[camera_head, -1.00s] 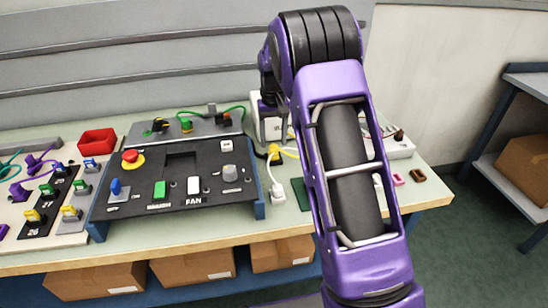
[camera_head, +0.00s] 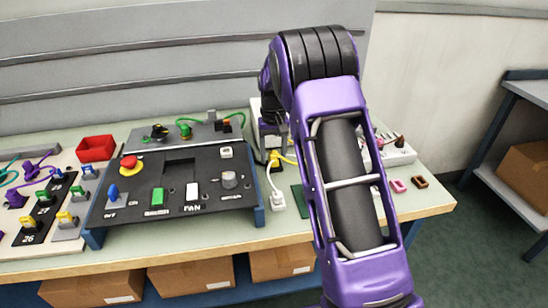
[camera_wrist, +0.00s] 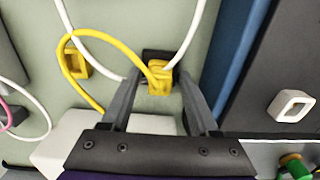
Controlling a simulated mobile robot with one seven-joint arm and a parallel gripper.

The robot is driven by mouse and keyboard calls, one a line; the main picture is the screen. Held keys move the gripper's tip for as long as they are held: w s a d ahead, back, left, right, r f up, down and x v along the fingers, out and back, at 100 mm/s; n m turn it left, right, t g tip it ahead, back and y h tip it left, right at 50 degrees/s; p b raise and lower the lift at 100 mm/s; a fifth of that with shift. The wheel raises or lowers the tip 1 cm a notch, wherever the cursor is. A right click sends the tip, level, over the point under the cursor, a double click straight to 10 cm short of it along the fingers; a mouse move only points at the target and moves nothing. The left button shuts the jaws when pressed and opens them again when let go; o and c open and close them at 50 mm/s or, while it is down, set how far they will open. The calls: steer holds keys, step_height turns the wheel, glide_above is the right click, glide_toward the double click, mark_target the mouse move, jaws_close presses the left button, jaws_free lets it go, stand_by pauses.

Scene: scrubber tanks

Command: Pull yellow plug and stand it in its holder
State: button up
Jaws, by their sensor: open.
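The yellow plug (camera_wrist: 159,82) shows in the wrist view between the two fingers of my gripper (camera_wrist: 157,74), in front of a black block (camera_wrist: 156,55). My gripper is open, one finger on each side of the plug; whether either touches it I cannot tell. A yellow cable (camera_wrist: 85,35) loops from the plug to the left. A second yellow block (camera_wrist: 76,62) with a dark opening stands left of it; I cannot tell if it is the holder. In the head view the plug (camera_head: 275,158) is small, beside my arm, which hides part of the area.
White cables (camera_wrist: 185,40) run close to the fingers. A white box (camera_wrist: 95,138) lies below the gripper in the wrist view. The black control panel (camera_head: 140,200) stands to the left. A white power strip (camera_head: 397,155) and small pink and brown pieces lie right of my arm.

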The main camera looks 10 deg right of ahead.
mark_target(274, 153)
stand_by(0.9)
jaws_close()
stand_by(1.2)
steer(key=o, duration=0.6)
jaws_free()
steer(key=shift+r, duration=0.1)
step_height(274, 153, up, 17)
steer(key=shift+r+p, duration=0.15)
steer(key=shift+p, duration=1.1)
